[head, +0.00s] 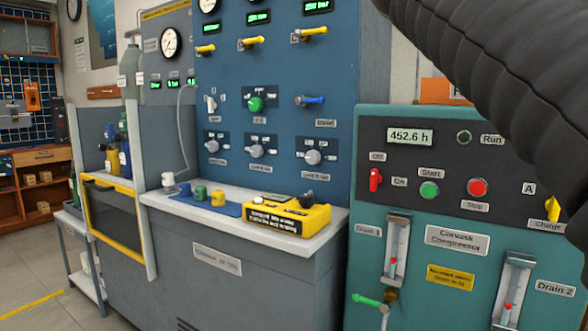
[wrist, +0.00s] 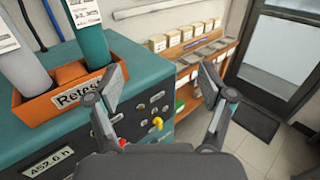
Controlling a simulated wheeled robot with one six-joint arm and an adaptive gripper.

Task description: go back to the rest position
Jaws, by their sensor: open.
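My gripper (wrist: 170,97) shows in the wrist view with its two fingers wide apart and nothing between them. It is in the air above the front of the teal compressor (wrist: 150,75). In the head view my dark ribbed arm crosses the upper right, and the gripper itself is out of that picture. The compressor (head: 368,215) there has a 452.6 h display, a red switch, and green and red buttons. My arm hides part of its right side.
A blue test bench (head: 340,80) with gauges, yellow levers and knobs stands left of the compressor. Its ledge holds a yellow device (head: 290,216) and small coloured pots. An orange Retest bin (wrist: 60,108) with cylinders sits on the compressor. Shelves (wrist: 190,60) and a door stand beyond clear floor.

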